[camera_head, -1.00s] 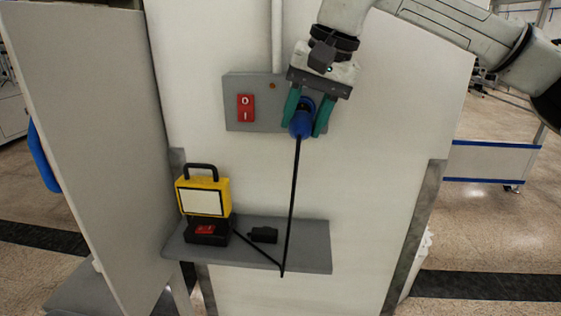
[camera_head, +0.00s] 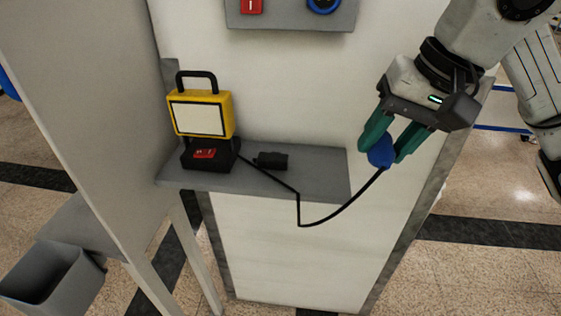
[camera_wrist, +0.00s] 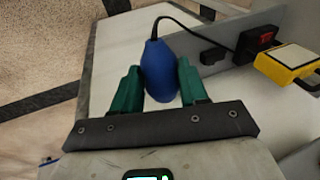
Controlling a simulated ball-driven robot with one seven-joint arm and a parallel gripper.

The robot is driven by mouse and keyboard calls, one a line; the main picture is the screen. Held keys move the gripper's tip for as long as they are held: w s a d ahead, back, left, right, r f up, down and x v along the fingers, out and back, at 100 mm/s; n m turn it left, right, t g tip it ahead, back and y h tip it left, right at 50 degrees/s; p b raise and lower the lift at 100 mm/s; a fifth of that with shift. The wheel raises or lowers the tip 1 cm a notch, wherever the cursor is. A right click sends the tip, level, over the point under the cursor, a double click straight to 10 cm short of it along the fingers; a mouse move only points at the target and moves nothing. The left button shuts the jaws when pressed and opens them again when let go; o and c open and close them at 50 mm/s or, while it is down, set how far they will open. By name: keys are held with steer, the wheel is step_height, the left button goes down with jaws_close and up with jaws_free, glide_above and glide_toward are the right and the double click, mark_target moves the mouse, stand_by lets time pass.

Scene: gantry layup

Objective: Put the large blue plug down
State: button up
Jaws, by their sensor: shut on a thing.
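The large blue plug (camera_head: 381,152) is between the green fingers of my gripper (camera_head: 388,145), to the right of the grey shelf and above its level in the picture. My gripper is shut on it. In the wrist view the plug (camera_wrist: 160,72) sits between both fingertips (camera_wrist: 158,85), and its black cable leaves from the far end. The cable (camera_head: 335,218) hangs in a loop below the shelf's front edge and runs back to the yellow work lamp (camera_head: 201,110) on its black base.
The grey shelf (camera_head: 320,178) carries the lamp and a small black plug (camera_head: 271,160); its right part is clear. A grey panel (camera_head: 290,15) with a red switch and a blue round socket (camera_head: 323,4) is on the wall above. A grey bin (camera_head: 45,280) stands lower left.

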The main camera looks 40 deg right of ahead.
steer(key=w+d+f+p, duration=0.1)
steer(key=w+f, duration=0.1)
steer(key=w, duration=0.1)
steer(key=w+d+f, duration=0.1)
steer(key=w+f, duration=0.2)
steer(key=w, duration=0.1)
steer(key=w+d+f+p, duration=0.1)
steer(key=w+f, duration=0.2)
steer(key=w, duration=0.1)
steer(key=shift+w+d+p, duration=0.15)
steer(key=shift+d+p, duration=0.1)
steer(key=shift+p, duration=0.05)
steer(key=shift+w+d+f, duration=0.1)
steer(key=shift+w+f, duration=0.25)
steer(key=shift+f, duration=0.05)
steer(key=p+x, duration=0.1)
steer(key=x, duration=0.1)
steer(key=shift+s+d+f, duration=0.1)
steer(key=shift+f, duration=0.85)
steer(key=shift+f, duration=0.15)
steer(key=o, duration=0.9)
steer(key=shift+o, duration=0.2)
